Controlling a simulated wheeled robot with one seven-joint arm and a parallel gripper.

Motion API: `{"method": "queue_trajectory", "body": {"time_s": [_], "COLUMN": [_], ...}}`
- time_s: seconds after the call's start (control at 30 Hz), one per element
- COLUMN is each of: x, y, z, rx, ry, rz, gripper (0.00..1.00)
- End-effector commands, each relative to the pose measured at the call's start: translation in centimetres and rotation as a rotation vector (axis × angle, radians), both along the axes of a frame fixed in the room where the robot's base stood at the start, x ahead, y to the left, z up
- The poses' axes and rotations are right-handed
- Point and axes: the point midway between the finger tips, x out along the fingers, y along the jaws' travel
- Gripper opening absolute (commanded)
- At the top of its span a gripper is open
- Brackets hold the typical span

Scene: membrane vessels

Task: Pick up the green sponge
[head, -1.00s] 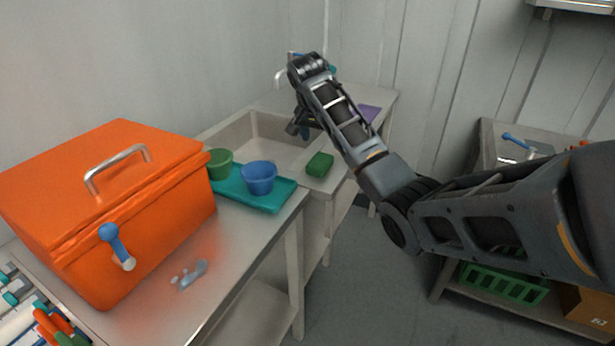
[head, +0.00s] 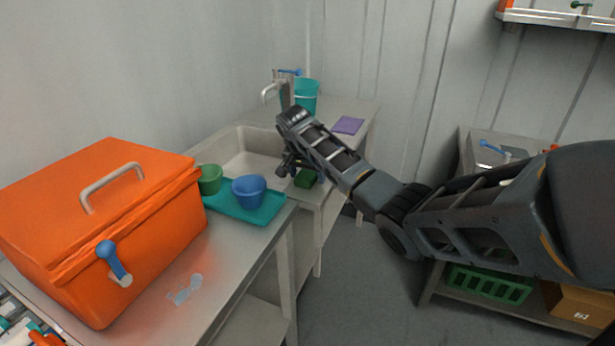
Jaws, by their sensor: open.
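The green sponge (head: 306,179) lies on the front rim of the sink counter, just right of the teal tray. My gripper (head: 291,172) is over the near side of the sink, close beside the sponge on its left and partly in front of it. The fingers are small and dark in this view. They look apart and hold nothing. I cannot tell whether they touch the sponge.
A teal tray (head: 262,213) with a green cup (head: 208,180) and a blue cup (head: 249,190) stands left of the sponge. A large orange box (head: 110,220) fills the left counter. The sink (head: 240,155), a teal bucket (head: 307,95) and a purple cloth (head: 348,125) lie behind.

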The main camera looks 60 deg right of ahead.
Motion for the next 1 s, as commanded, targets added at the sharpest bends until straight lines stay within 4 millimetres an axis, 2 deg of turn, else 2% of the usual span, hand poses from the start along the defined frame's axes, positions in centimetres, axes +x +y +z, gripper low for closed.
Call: {"method": "queue_trajectory", "body": {"time_s": [0.17,0.73,1.0], "x": [0.01,0.0,0.02], "y": [0.0,0.01,0.0], "z": [0.01,0.03,0.13], "rx": [0.0,0.0,0.0], "ry": [0.0,0.0,0.0], "rz": [0.0,0.0,0.0], "gripper": [0.88,0.34,0.33]}}
